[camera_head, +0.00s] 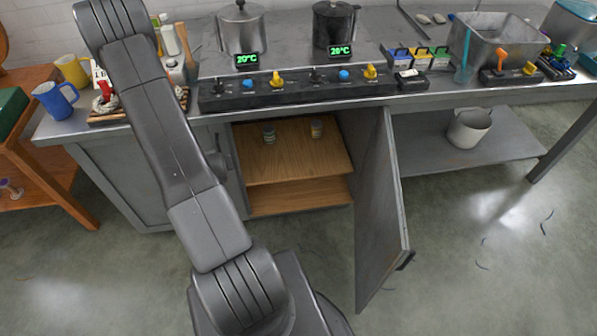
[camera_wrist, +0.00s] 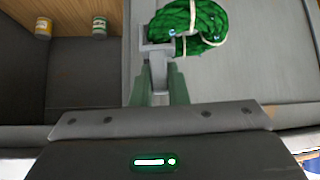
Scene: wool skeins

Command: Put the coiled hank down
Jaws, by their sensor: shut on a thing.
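The coiled hank is dark green wool with pale ties around it (camera_wrist: 205,28). It shows at the top of the wrist view, cut off by the upper edge. My gripper (camera_wrist: 158,48) is shut on the hank's near left edge, with most of the coil extending to the right of the fingertips. Grey cabinet panelling lies behind the hank. I cannot tell how far the hank is from the panel. In the head view my arm hides the gripper, and I do not see the hank.
The cabinet's right door (camera_head: 378,215) stands open into the floor space. Two small jars (camera_head: 268,134) (camera_head: 316,128) stand on its wooden shelf (camera_head: 290,160). Above are a control strip (camera_head: 300,90), two pots and a steel basin (camera_head: 492,42). A white bucket (camera_head: 468,130) stands on the lower right shelf.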

